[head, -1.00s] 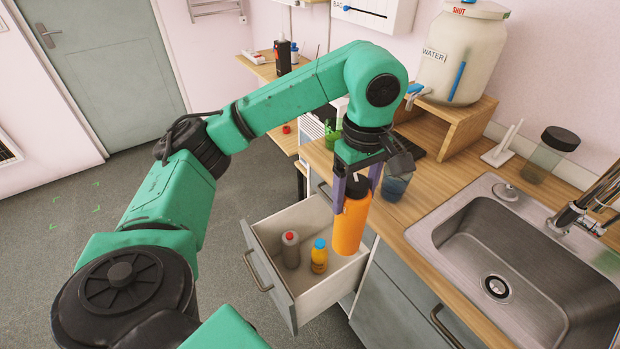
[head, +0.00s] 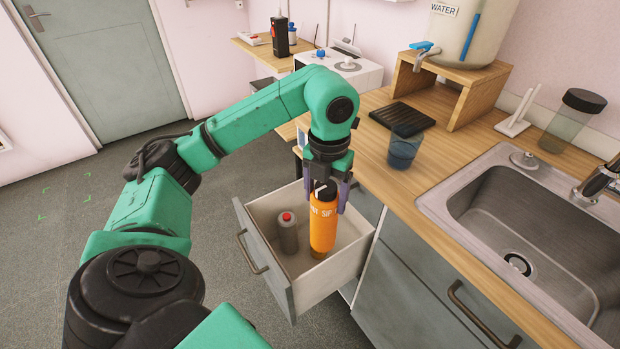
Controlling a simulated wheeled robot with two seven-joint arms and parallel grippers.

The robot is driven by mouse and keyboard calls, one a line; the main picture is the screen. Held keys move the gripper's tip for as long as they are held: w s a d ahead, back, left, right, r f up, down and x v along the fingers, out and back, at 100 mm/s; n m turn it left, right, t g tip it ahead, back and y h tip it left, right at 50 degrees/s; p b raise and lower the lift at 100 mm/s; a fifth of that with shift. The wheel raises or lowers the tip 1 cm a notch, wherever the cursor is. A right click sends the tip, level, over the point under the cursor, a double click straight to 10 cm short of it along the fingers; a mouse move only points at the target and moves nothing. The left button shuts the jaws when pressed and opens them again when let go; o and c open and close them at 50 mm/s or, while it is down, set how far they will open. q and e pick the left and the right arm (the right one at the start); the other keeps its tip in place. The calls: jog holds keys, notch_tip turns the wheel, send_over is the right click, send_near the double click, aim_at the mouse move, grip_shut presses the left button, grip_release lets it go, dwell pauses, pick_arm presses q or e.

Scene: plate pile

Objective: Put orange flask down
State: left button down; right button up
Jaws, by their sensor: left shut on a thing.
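The orange flask (head: 323,224) is upright with a dark top. My left gripper (head: 325,196) is shut on its upper part from above. The flask is inside the open drawer's (head: 320,284) outline, toward its right side. I cannot tell whether its base touches the drawer floor. A grey bottle with a red cap (head: 287,232) stands in the drawer to the left of the flask. My right gripper is not in view.
The wooden counter (head: 440,165) lies right of the drawer. It holds a blue tumbler (head: 404,150), a black rack (head: 402,117) and a water dispenser (head: 468,30) on a wooden stand. A sink (head: 520,215) is at the right. The floor left of the drawer is clear.

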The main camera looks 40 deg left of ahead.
pick_arm(q)
jog(key=f+n+b, duration=0.1)
jog(key=n, duration=0.1)
jog(key=a+f+n+b, duration=0.1)
jog(key=f+n, duration=0.1)
jog(key=n, duration=0.1)
jog(key=a+f+n+b, duration=0.1)
jog(key=f+n, duration=0.1)
jog(key=n, duration=0.1)
jog(key=shift+s+a+f, duration=0.15)
jog(key=shift+s+f, duration=0.1)
notch_tip(320, 180, down, 27)
jog(key=a+n+b, duration=0.2)
jog(key=n+b, duration=0.5)
jog(key=n, duration=0.2)
jog(key=shift+s+a+r+n, duration=0.15)
jog(key=shift+s+a+n, duration=0.15)
jog(key=shift+a+n, duration=0.1)
jog(key=shift+c, duration=1.3)
grip_release()
jog(key=shift+o, duration=1.3)
notch_tip(320, 180, up, 12)
jog(key=shift+p, duration=0.45)
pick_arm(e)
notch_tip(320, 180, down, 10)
